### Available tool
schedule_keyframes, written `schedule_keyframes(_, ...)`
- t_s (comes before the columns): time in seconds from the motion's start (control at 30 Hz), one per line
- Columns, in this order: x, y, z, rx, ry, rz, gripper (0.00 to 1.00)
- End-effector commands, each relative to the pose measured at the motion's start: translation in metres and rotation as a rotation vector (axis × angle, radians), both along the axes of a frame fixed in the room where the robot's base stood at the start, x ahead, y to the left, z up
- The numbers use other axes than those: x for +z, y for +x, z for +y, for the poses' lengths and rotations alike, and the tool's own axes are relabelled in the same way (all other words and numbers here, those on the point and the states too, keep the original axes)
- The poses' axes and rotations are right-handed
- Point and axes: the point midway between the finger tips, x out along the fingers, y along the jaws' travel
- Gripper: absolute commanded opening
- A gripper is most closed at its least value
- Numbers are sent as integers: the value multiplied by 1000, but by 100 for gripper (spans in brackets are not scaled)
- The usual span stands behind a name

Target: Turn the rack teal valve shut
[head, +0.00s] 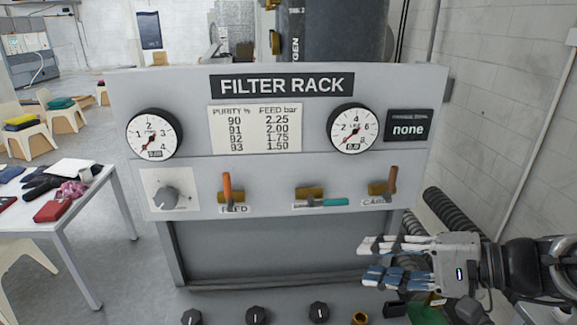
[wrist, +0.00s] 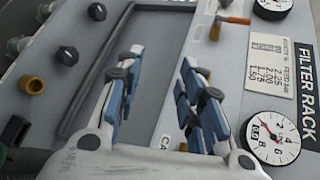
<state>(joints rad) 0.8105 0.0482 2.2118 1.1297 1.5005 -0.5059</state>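The teal valve handle (head: 335,202) is on the front of the filter rack panel (head: 265,172). It lies about level, pointing right from its brass body (head: 309,192). In the wrist view I cannot make the teal handle out; my right-hand finger covers part of the panel there. My gripper (head: 365,261) is below and to the right of the teal handle, apart from it. Its fingers are spread with nothing between them, as the wrist view also shows (wrist: 162,58).
The orange FEED handle (head: 227,186) and brown right-hand handle (head: 391,180) stand upright on either side. A grey knob (head: 166,197) is at left. Two gauges (head: 153,134) (head: 353,129) are above. Black knobs (head: 256,315) line the bottom. Ribbed hoses (head: 452,212) are at right.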

Motion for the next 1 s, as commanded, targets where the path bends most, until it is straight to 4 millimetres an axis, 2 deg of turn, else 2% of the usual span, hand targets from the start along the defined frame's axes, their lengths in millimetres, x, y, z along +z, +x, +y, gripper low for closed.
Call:
schedule_keyframes(0.03, 18, 6, -23, -57, 48, -47, 35)
schedule_keyframes(0.1, 35, 11, -46, -115, 97, -117, 35)
schedule_keyframes(0.2, 50, 14, -68, -166, 135, -185, 35)
schedule_keyframes(0.3, 54, 17, -73, -183, 147, -210, 35)
schedule_keyframes(0.47, 51, 30, -58, -179, 148, -211, 35)
schedule_keyframes(1.0, 35, 109, 24, -176, 147, -208, 35)
